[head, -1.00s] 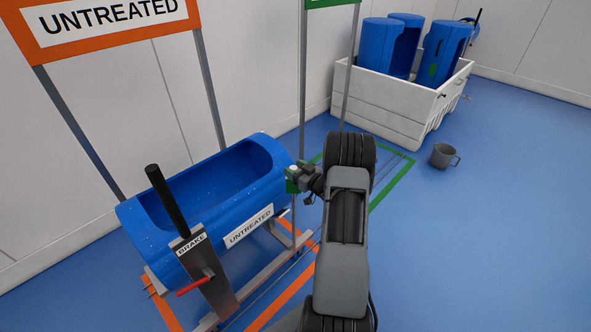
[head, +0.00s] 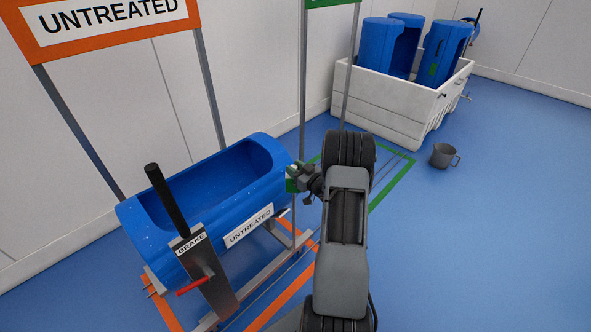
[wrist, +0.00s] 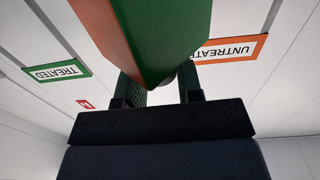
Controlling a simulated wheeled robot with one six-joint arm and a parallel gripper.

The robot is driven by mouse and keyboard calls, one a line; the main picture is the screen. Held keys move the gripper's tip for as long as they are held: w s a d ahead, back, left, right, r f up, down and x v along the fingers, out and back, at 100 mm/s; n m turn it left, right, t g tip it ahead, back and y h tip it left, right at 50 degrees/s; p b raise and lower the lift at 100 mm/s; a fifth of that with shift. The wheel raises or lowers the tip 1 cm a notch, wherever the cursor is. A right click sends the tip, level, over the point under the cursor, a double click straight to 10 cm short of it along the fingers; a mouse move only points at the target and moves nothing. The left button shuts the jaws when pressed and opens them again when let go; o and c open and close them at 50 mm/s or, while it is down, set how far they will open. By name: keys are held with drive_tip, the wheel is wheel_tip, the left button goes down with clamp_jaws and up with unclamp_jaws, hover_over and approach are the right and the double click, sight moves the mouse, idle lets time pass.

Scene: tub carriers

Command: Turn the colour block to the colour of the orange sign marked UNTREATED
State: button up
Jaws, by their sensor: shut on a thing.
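The colour block (wrist: 165,35) is large in the wrist view, with an orange face at left and a green face at right. In the head view a small green part of the block (head: 291,186) shows at the right end of the blue tub. My gripper (wrist: 158,88) is shut on the block, with a finger on either side; it also shows in the head view (head: 299,173). The orange sign marked UNTREATED (head: 40,45) stands behind the tub and also shows in the wrist view (wrist: 203,58).
The blue tub (head: 140,218) lies on a carrier with a brake lever (head: 168,200) and an UNTREATED label. A green TREATED sign (wrist: 77,68) stands beside the orange one. A white crate (head: 385,105) holds several blue tubs. A grey mug (head: 442,156) sits on open floor.

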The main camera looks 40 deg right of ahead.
drive_tip(key=m+h+b, duration=0.1)
drive_tip(key=h+b, duration=0.1)
drive_tip(key=m+h+b, duration=0.1)
drive_tip(key=m+h, duration=0.1)
drive_tip(key=h, duration=0.1)
drive_tip(key=m+h+b, duration=0.2)
drive_tip(key=h, duration=0.1)
drive_tip(key=shift+a+f+g+b, duration=0.3)
drive_tip(key=m+g+h+b, duration=0.1)
drive_tip(key=h, duration=0.1)
drive_tip(key=m+g+h+b, duration=0.1)
drive_tip(key=m+h+b, duration=0.1)
drive_tip(key=shift+w+r+h, duration=0.1)
drive_tip(key=shift+r+h, duration=0.1)
drive_tip(key=shift+h, duration=0.1)
drive_tip(key=shift+m+g+h+b, duration=0.3)
drive_tip(key=shift+m, duration=0.1)
drive_tip(key=shift+r, duration=0.1)
drive_tip(key=o, duration=0.9)
drive_tip(key=p+v, duration=0.8)
drive_tip(key=v, duration=0.5)
drive_tip(key=shift+s+a+p, duration=0.2)
drive_tip(key=shift+s+p, duration=0.15)
drive_tip(key=shift+p, duration=0.05)
